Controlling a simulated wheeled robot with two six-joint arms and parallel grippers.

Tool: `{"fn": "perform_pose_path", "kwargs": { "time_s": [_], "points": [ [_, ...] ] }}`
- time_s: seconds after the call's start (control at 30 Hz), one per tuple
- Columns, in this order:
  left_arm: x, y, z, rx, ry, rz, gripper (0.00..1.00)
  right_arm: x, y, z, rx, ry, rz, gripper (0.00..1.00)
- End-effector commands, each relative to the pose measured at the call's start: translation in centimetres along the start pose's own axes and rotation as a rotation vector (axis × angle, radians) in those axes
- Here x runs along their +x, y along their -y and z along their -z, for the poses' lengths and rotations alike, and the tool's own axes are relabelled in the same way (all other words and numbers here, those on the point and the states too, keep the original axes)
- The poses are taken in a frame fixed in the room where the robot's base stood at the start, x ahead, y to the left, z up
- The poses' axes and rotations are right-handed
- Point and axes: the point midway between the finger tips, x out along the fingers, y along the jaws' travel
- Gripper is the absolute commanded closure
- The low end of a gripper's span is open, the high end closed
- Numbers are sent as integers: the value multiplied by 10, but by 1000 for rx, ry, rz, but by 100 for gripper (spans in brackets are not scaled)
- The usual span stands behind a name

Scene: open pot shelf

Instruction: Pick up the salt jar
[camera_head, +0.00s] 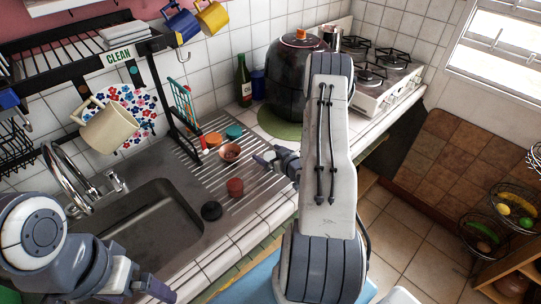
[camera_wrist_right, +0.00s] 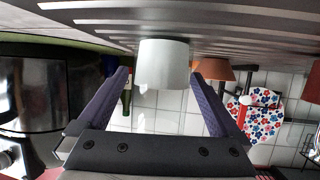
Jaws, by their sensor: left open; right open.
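A plain white jar (camera_wrist_right: 163,62) shows in the right wrist view, which is upside down. It stands on the ridged drainboard, between and just beyond the two fingers of my right gripper (camera_wrist_right: 160,85). No label is readable, so I cannot confirm that it is the salt jar. The fingers are apart, with a gap on both sides of the jar. My left gripper (camera_head: 140,289) is open and empty at the bottom left.
A large dark pot (camera_head: 290,80) stands behind my right arm. The sink (camera_head: 140,235) is left.

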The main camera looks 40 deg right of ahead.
Motion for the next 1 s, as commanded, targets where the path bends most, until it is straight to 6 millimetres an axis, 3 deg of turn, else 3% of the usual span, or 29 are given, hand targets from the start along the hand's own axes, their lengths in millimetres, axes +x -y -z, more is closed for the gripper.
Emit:
{"fn": "perform_pose_path", "kwargs": {
  "time_s": [0.13, 0.37, 0.6, 0.63, 1.0],
  "points": [
    [-5, 0, 0, 0, 0, 0, 1, 13, 0, 1, 0, 0, 1, 0],
    [-4, 0, 0, 0, 0, 0, 1, 15, 1, 0, 0, 0, 1, 0],
    [-4, 0, 0, 0, 0, 0, 1, 15, 1, 0, 0, 0, 1, 92],
    [-4, 0, 0, 0, 0, 0, 1, 15, 1, 1, -1, -1, 1, 96],
    [-2, 0, 0, 0, 0, 0, 1, 13, 0, 6, -2, -3, 0, 96]
  ]
}}
